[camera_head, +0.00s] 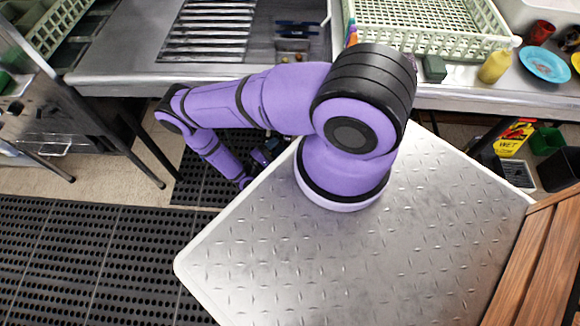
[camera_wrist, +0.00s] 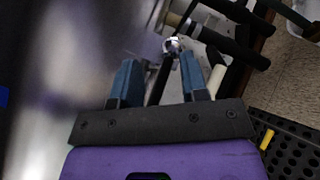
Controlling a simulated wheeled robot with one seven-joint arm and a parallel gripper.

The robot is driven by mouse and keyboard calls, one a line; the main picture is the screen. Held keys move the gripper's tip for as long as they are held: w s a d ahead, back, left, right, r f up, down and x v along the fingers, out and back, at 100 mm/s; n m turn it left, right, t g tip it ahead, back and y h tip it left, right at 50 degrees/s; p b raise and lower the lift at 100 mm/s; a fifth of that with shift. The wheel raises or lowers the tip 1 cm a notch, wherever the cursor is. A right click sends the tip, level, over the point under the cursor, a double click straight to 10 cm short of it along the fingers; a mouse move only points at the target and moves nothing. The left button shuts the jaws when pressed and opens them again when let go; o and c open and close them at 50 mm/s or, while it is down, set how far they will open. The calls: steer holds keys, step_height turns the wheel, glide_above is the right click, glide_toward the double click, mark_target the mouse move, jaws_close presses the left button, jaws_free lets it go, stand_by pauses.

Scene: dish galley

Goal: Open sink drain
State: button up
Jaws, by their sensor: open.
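In the wrist view my gripper (camera_wrist: 158,63) is open, with its two blue fingers apart. A dark rod (camera_wrist: 161,78) with a bright metal end (camera_wrist: 172,46) shows between and just beyond the fingertips. It looks like a drain lever, but I cannot be sure. I cannot tell whether a finger touches it.
Black pipes or handles (camera_wrist: 235,48) and a pale rod (camera_wrist: 216,80) lie close to the right finger. A large shiny metal surface (camera_wrist: 75,75) fills the left. A perforated black mat (camera_head: 90,255) covers the floor. A dish rack (camera_head: 425,45) stands on the counter.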

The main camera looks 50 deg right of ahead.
steer(key=s+a+r, duration=0.1)
steer(key=s+a, duration=0.2)
steer(key=s, duration=0.7)
steer(key=shift+s+a, duration=0.35)
steer(key=shift+c, duration=0.3)
